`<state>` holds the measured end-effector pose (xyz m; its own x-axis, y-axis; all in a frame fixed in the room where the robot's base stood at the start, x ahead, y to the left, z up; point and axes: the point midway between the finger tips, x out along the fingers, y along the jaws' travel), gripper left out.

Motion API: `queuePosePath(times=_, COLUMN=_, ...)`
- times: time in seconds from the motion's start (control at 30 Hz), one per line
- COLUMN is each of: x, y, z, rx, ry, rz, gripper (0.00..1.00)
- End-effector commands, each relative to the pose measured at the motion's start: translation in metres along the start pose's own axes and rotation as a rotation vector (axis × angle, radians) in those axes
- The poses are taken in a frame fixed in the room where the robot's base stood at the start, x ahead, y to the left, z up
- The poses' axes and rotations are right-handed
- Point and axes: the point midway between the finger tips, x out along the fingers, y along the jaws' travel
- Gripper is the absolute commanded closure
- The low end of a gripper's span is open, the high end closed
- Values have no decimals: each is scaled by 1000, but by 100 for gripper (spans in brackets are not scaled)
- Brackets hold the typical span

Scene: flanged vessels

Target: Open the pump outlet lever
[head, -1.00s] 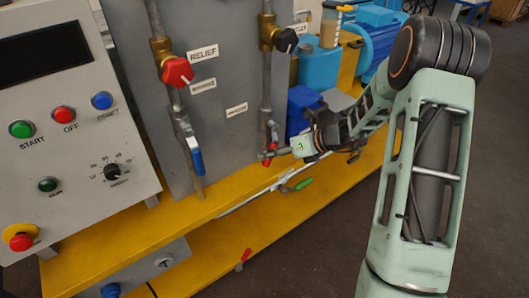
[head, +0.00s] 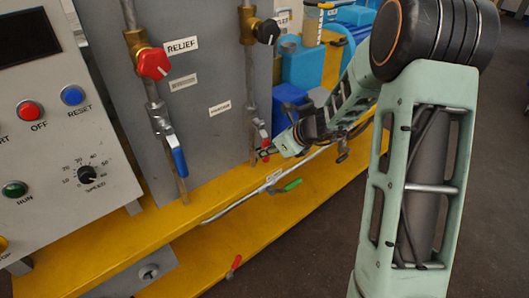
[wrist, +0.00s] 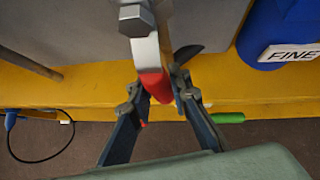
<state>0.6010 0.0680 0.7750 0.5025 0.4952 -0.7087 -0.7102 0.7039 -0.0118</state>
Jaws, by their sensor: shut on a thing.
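In the head view, a red lever (head: 264,137) sits low on the right vertical pipe of the grey panel. My gripper (head: 266,152) is at its lower end, small in this view. In the wrist view, the red lever (wrist: 155,84) hangs below a silver valve body (wrist: 138,22). My gripper (wrist: 160,92) is shut on the red lever, one finger on each side. Its lower end is partly hidden between the fingers. No label I can read names this lever.
A blue lever (head: 179,158) hangs on the left pipe, below a red knob (head: 153,65). A green lever (head: 292,185) is on a low pipe beneath my gripper. Another red lever (head: 237,262) is lower down. A blue container (head: 289,105) stands right of the panel.

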Motion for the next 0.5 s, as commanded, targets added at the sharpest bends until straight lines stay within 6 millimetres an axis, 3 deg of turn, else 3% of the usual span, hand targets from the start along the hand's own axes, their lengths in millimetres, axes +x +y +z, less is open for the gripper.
queuePosePath(times=0.23, x=-1, y=-3, z=0, rx=-5, ry=1, rz=-6, gripper=100)
queuePosePath(times=0.27, x=-1, y=-3, z=0, rx=-6, ry=1, rz=-6, gripper=82)
queuePosePath(times=0.4, x=-1, y=-2, z=0, rx=-4, ry=1, rz=-6, gripper=66)
queuePosePath(times=0.5, x=-1, y=-2, z=0, rx=-4, ry=1, rz=-4, gripper=64)
